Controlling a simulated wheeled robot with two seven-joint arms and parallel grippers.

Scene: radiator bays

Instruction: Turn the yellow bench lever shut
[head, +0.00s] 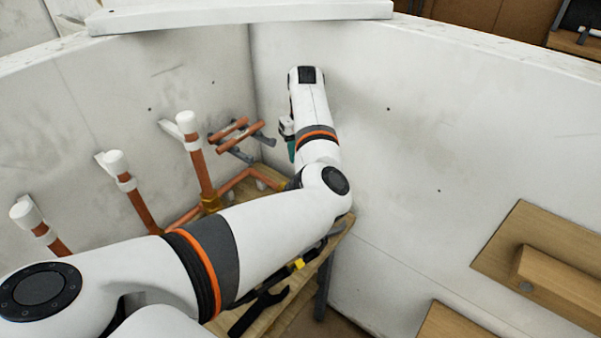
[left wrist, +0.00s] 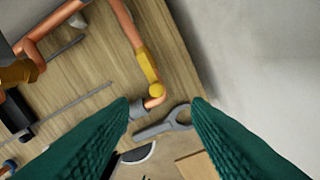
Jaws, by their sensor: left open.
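The yellow lever (left wrist: 147,68) shows in the left wrist view on a copper pipe (left wrist: 122,22) above the wooden bench. It lies roughly in line with the pipe and has a round yellow end near a grey fitting (left wrist: 139,109). My left gripper (left wrist: 161,102) is open, its two green fingers spread on either side of the lever's lower end in the picture, with nothing between them held. In the head view a little of the gripper (head: 291,148) shows beside my left forearm, near the wall corner. The lever is hidden there behind my arm. My right gripper is not in view.
A grey spanner (left wrist: 165,124) lies on the bench below the pipe. In the head view, several white-capped copper pipes (head: 200,160) stand on the left, and copper pieces (head: 238,136) sit on a wall rack. White walls (head: 400,140) meet behind the bench; wooden blocks are at right.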

